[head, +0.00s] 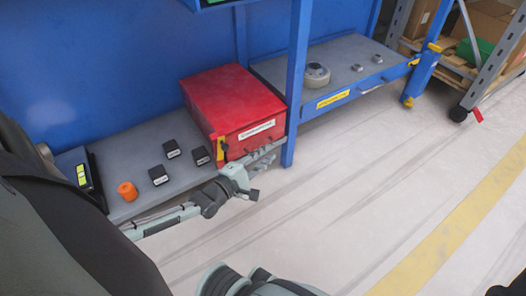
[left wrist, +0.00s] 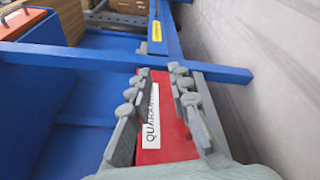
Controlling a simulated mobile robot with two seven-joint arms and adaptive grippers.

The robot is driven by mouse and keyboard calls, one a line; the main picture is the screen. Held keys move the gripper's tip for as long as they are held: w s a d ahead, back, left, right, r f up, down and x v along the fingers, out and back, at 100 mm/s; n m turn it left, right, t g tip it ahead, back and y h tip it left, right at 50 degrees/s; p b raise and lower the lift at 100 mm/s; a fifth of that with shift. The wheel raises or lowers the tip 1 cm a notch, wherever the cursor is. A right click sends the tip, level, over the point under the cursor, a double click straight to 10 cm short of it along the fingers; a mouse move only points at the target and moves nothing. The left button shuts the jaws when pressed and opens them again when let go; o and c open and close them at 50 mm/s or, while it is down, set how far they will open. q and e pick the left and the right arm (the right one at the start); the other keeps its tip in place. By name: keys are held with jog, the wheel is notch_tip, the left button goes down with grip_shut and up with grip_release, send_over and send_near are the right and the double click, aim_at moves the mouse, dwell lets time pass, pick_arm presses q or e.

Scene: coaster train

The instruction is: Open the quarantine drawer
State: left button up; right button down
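The quarantine drawer shows as a red box (head: 232,98) on the grey bench, with a white label (head: 257,129) on its front. In the left wrist view its red front (left wrist: 152,95) carries the label, partly readable as "QUARAN". My left gripper (head: 268,158) is just in front of the drawer's lower front. In the left wrist view its fingers (left wrist: 158,80) are spread, with the red front showing between them. I cannot tell whether they touch it. No drawer handle can be made out. The drawer appears shut. My right gripper is not in view.
A yellow and black piece (head: 222,148) is at the box's front left edge. Several black blocks (head: 158,175) and an orange cylinder (head: 127,191) stand on the left bench. A blue post (head: 297,90) stands right of the drawer. The floor (head: 350,190) in front is clear.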

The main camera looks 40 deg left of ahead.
pick_arm(q)
jog(key=a+f+n+g+y, duration=0.1)
jog(key=a+f+n, duration=0.2)
jog(key=a+f, duration=0.25)
jog(key=w+b, duration=0.1)
jog(key=w, duration=0.1)
jog(key=w+f+b, duration=0.1)
jog(key=w, duration=0.2)
jog(key=shift+w+f+b, duration=0.15)
jog(key=shift+w+b, duration=0.2)
jog(key=shift+b, duration=0.05)
jog(key=shift+w, duration=0.55)
grip_shut()
